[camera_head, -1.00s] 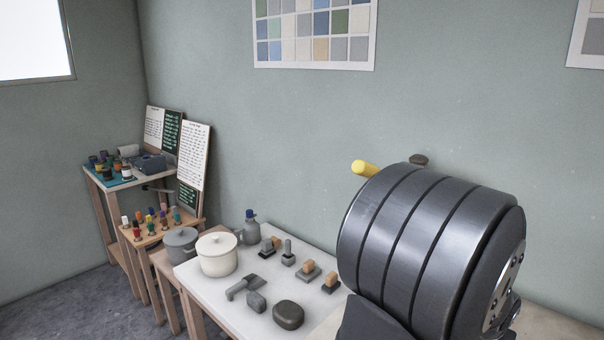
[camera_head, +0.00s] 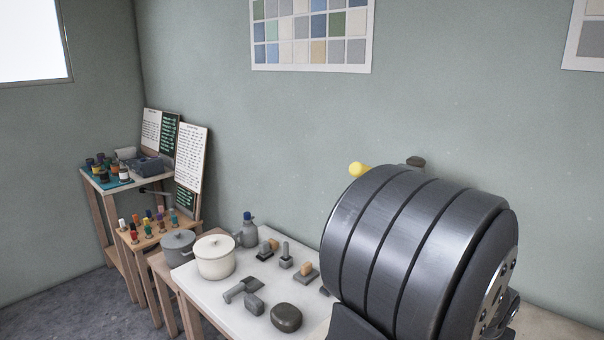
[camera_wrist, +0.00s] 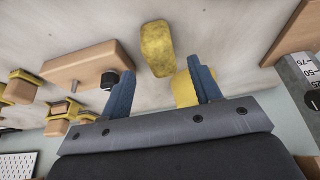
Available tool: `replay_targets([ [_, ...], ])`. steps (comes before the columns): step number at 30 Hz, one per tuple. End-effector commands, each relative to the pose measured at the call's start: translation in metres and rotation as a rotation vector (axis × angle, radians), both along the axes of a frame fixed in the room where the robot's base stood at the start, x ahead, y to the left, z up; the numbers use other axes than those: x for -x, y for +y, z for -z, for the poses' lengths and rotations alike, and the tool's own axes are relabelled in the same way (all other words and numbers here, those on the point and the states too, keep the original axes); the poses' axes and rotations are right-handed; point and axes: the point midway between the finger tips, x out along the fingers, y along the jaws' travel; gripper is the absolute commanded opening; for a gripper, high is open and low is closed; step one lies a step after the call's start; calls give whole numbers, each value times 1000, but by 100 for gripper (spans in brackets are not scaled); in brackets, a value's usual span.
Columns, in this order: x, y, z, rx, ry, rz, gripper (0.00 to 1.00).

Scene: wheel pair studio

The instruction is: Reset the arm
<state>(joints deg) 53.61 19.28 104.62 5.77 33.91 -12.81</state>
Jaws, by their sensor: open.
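My gripper (camera_wrist: 163,90) shows in the wrist view with its two blue-grey fingers spread apart. It is open, and I see nothing clamped between the fingers. A yellow sponge-like block (camera_wrist: 156,47) lies on the pale surface beyond the gap between the fingertips. A second yellow piece (camera_wrist: 185,90) shows partly behind the right finger; its contact with the finger cannot be told. In the head view a large dark ribbed part of my arm fills the right side and hides the table behind it. The gripper's fingers do not show there.
Shelves with small bottles (camera_head: 152,226) stand at left. In the wrist view a wooden block (camera_wrist: 80,64) lies left of the fingers.

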Motion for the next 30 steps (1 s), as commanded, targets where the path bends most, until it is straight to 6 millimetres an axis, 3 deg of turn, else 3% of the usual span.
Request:
replay_targets([
  [10, -13, -13, 46, -1, 1, 0, 57],
  [16, -13, -13, 1, 4, -4, 0, 57],
  [30, 68, -25, -47, 1, -1, 5, 57],
])
